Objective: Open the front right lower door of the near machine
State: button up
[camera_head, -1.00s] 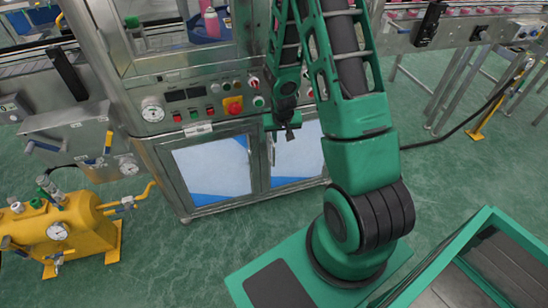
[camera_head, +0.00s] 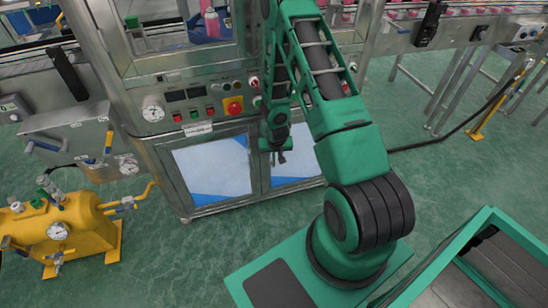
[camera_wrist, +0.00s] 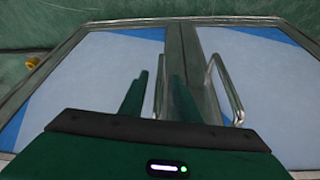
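The near machine's front right lower door (camera_head: 303,162) is a pale, blue-cornered panel in a metal frame, and it looks closed. In the wrist view, which looks upside down, this door (camera_wrist: 85,75) is on the left. Its bar handle (camera_wrist: 159,88) shows between my two green fingers. My gripper (camera_head: 279,161) is in front of this door near its left edge. The wrist view shows my gripper (camera_wrist: 160,77) open, one finger on each side of the handle. I cannot tell whether either finger touches it or how deep it sits.
The left lower door (camera_head: 213,169), also closed, has its own handle (camera_wrist: 226,88) close beside my fingers. A control panel (camera_head: 200,105) with a red emergency button (camera_head: 234,106) is above the doors. A yellow tank (camera_head: 60,233) stands at left. Green floor in front is clear.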

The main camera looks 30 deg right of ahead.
jog(key=shift+x, duration=1.45)
